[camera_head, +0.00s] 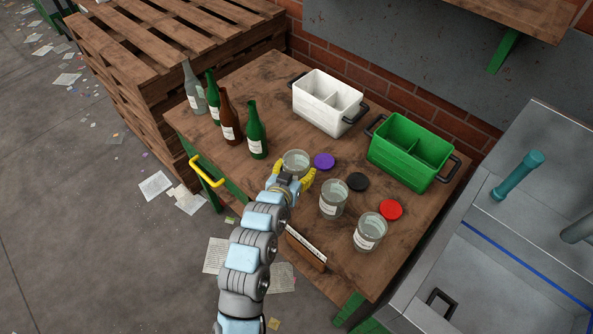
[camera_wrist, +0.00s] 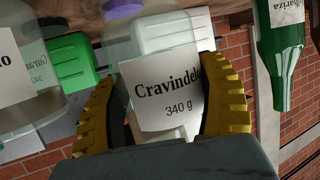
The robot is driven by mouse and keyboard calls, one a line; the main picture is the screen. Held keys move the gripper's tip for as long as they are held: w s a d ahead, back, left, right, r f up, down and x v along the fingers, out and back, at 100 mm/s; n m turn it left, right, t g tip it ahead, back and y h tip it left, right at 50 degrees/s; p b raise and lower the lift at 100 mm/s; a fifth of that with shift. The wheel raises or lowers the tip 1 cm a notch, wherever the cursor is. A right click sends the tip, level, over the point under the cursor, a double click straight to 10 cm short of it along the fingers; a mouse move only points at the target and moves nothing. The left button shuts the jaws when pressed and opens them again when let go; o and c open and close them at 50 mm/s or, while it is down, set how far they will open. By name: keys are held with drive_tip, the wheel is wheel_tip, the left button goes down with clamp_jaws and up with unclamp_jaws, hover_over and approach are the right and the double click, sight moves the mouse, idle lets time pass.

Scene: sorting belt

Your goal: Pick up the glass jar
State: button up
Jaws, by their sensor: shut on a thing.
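A clear glass jar (camera_head: 295,161) with a white label stands at the near middle of the wooden table. My gripper (camera_head: 291,181) has its yellow fingers on either side of this jar and is shut on it. In the wrist view the same jar (camera_wrist: 162,85) shows its label "Cravindelo 340 g" between the yellow fingers of my gripper (camera_wrist: 165,115). Two more labelled glass jars, a middle one (camera_head: 333,199) and a right one (camera_head: 370,232), stand to the right on the table. I cannot tell whether the held jar touches the table.
Purple (camera_head: 323,161), black (camera_head: 357,181) and red (camera_head: 391,210) lids lie behind the jars. Several bottles (camera_head: 229,118) stand at the left. A white crate (camera_head: 326,102) and a green crate (camera_head: 409,154) stand at the back. A small sign (camera_head: 306,249) is at the front edge.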

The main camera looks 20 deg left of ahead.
drive_tip(key=s+r, duration=0.1)
drive_tip(key=s+d+r, duration=0.1)
drive_tip(key=s+r, duration=0.1)
drive_tip(key=s+r+p, duration=0.1)
drive_tip(key=r, duration=0.1)
drive_tip(key=shift+s+d, duration=0.25)
drive_tip(key=shift+s, duration=0.05)
drive_tip(key=p, duration=0.2)
approach(297, 170)
drive_tip(key=shift+w+d+r, duration=0.1)
drive_tip(key=shift+d+r, duration=0.05)
drive_tip(key=shift+d, duration=0.45)
drive_tip(key=shift+w+d+r, duration=0.1)
drive_tip(key=shift+d+r, duration=0.05)
drive_tip(key=shift+d, duration=0.45)
